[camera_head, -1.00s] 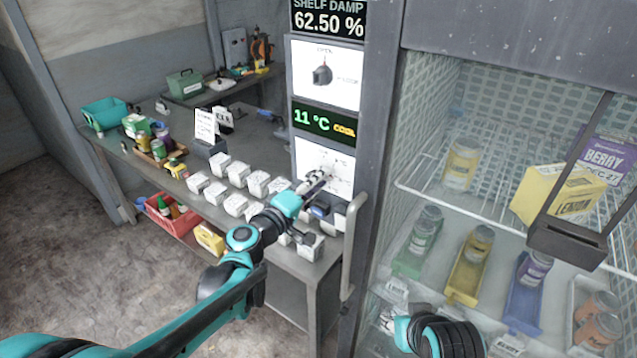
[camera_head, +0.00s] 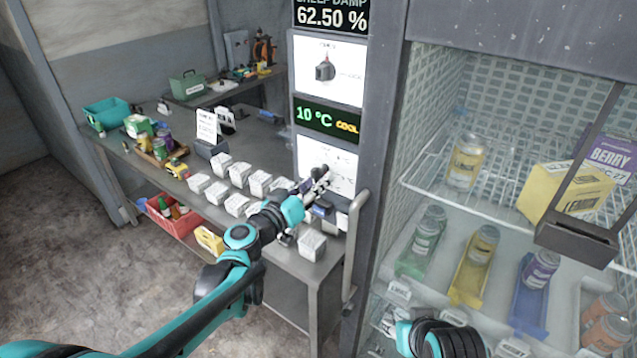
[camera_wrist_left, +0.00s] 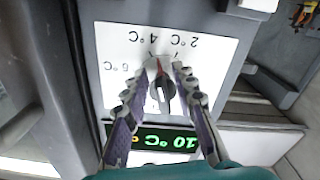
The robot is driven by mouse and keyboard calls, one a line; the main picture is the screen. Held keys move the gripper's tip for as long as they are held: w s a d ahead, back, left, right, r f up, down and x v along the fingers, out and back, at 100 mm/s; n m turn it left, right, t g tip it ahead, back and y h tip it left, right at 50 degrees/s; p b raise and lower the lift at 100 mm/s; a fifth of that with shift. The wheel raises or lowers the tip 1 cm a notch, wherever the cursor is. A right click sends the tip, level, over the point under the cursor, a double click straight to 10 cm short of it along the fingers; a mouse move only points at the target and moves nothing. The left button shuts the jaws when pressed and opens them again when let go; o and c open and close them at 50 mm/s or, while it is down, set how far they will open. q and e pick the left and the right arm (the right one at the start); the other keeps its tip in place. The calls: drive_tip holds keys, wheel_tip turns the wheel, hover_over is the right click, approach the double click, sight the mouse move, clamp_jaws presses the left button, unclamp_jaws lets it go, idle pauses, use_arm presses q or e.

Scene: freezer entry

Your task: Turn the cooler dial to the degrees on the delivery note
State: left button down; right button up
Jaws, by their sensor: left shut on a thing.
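The cooler dial (camera_wrist_left: 162,88) is a grey knob with a red pointer line on a white panel (camera_wrist_left: 205,70). The panel appears upside down in the left wrist view, with marks for 2, 4 and 6 °C. My left gripper (camera_wrist_left: 163,80) is shut on the dial, one finger on each side. In the head view my left gripper (camera_head: 322,180) hides most of the dial. The green display (camera_head: 328,119) above it reads 10 °C COOL. A white note (camera_head: 206,126) stands on the bench; its writing is too small to read. My right gripper (camera_head: 388,322) is low, its fingers unclear.
Several white boxes (camera_head: 238,205) stand in rows on the grey bench left of the panel. A vertical handle (camera_head: 353,245) is beside the panel.

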use_arm(q)
drive_tip(key=m, duration=0.3)
drive_tip(key=shift+w+a+f+m, duration=0.1)
drive_tip(key=shift+a+m, duration=0.1)
drive_tip(key=shift+m, duration=0.2)
drive_tip(key=shift+w+a+m, duration=0.1)
drive_tip(key=shift+m, duration=0.85)
drive_tip(key=shift+w+a+m, duration=0.1)
drive_tip(key=shift+m, duration=0.85)
drive_tip(key=c, duration=1.6)
unclamp_jaws()
drive_tip(key=v, duration=1.2)
